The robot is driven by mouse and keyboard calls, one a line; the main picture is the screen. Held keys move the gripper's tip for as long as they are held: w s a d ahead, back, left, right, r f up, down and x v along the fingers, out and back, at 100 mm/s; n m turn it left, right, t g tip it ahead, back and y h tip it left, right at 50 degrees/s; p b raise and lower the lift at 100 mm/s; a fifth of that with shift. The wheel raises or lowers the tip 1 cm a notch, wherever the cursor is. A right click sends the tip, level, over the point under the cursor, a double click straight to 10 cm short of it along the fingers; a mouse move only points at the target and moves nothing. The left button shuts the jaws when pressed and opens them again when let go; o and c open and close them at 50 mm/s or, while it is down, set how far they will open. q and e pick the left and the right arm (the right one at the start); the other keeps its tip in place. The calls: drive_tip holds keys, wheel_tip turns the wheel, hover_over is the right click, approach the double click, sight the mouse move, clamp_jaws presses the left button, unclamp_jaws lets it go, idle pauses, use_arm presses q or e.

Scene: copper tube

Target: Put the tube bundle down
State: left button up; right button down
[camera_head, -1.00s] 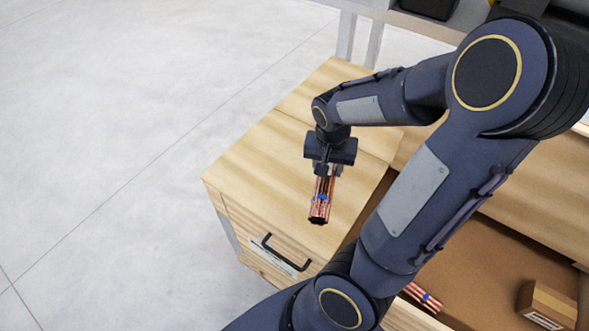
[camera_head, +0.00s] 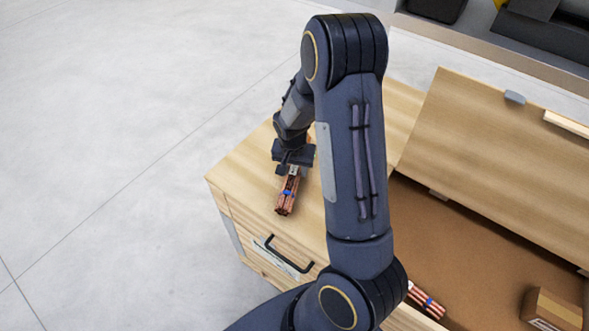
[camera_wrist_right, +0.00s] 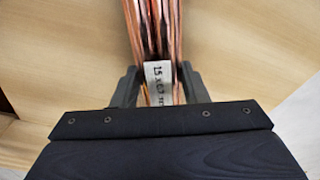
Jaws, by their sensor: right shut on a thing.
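The copper tube bundle (camera_head: 286,196) has a blue band and is at the left part of the wooden cabinet top (camera_head: 240,172). My right gripper (camera_head: 293,168) is shut on its far end. In the right wrist view the bundle (camera_wrist_right: 152,28) with its white label runs between the two fingers (camera_wrist_right: 158,88) of my right gripper. I cannot tell whether the bundle touches the wood or hangs just above it. My left gripper is not in view.
An open compartment (camera_head: 480,245) lies at the right, holding a cardboard box (camera_head: 550,308) and another copper bundle (camera_head: 427,300). A raised wooden lid (camera_head: 500,150) stands behind it. The cabinet's drawer handle (camera_head: 289,254) faces front. Bare wood surrounds the held bundle.

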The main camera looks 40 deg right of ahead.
sight(293, 171)
drive_tip(key=shift+f, duration=0.4)
drive_tip(key=shift+f, duration=0.1)
drive_tip(key=c, duration=0.8)
unclamp_jaws()
drive_tip(key=shift+c, duration=0.2)
drive_tip(key=shift+r, duration=0.55)
wheel_tip(293, 171, up, 11)
drive_tip(key=s+a, duration=0.1)
drive_tip(key=s+a+r+n+t+y, duration=0.2)
drive_tip(key=s+a+r+n, duration=0.2)
drive_tip(key=s+a, duration=0.3)
drive_tip(key=s+a+r+n+t+y, duration=0.2)
drive_tip(key=s+a+r, duration=0.5)
drive_tip(key=s, duration=0.4)
drive_tip(key=n+y, duration=0.1)
drive_tip(key=n, duration=0.1)
drive_tip(key=shift+s+a+n+t+p, duration=0.2)
drive_tip(key=shift+s+n+t+p, duration=0.1)
drive_tip(key=shift+t, duration=0.1)
